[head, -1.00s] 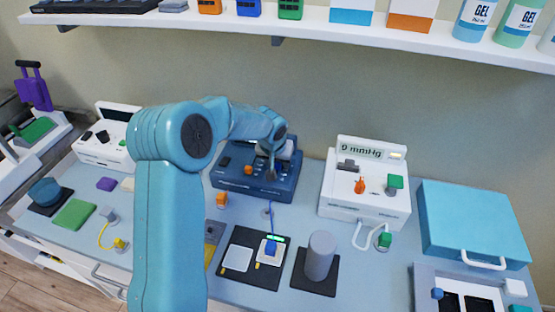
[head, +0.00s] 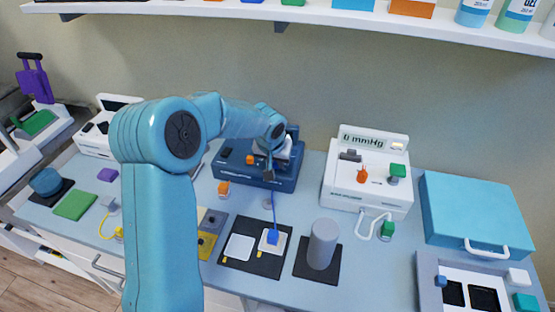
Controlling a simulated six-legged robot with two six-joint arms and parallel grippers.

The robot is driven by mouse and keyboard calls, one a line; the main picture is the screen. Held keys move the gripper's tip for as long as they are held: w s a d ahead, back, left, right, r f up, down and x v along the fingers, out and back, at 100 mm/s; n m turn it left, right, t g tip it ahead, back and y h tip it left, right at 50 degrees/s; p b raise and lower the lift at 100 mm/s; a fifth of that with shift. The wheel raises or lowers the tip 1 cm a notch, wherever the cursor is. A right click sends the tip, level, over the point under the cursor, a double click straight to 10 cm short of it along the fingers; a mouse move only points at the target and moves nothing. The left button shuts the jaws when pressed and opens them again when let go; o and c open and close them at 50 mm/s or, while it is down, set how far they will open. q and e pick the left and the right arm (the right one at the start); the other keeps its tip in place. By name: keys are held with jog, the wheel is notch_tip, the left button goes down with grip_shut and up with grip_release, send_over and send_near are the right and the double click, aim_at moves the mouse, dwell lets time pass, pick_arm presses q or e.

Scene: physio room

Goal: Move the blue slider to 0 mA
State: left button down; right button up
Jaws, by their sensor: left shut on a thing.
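The blue stimulator unit (head: 285,181) stands on the table at centre, against the wall, with an orange knob (head: 250,159) on its panel. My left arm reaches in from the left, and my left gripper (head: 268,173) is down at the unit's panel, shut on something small. That thing sits where the blue slider is, but the fingers and wrist hide it, so its position on the scale cannot be read. The unit's display is also hidden behind the arm. A blue lead runs from the unit to a blue clip (head: 273,237) on a white pad. My right gripper is not in view.
A white mmHg unit (head: 366,175) stands to the right, then a light-blue case (head: 475,212). A grey cylinder (head: 322,245) on a dark mat stands in front. A shelf (head: 300,18) runs above. Pads lie on a black mat (head: 250,264).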

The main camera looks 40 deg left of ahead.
pick_arm(q)
jog(key=shift+s+d+f, duration=0.1)
jog(key=shift+s+f, duration=0.05)
jog(key=shift+s, duration=0.05)
jog(key=c, duration=1)
grip_release()
jog(key=shift+s+d+r, duration=0.1)
jog(key=shift+s+r, duration=0.05)
jog(key=shift+r, duration=0.1)
jog(key=shift+w+f, duration=0.1)
jog(key=shift+w, duration=0.15)
jog(key=shift+s+r, duration=0.1)
jog(key=shift+r, duration=0.25)
jog(key=b+v, duration=0.1)
jog(key=v, duration=1.4)
jog(key=shift+s+r, duration=0.3)
jog(key=shift+s, duration=0.1)
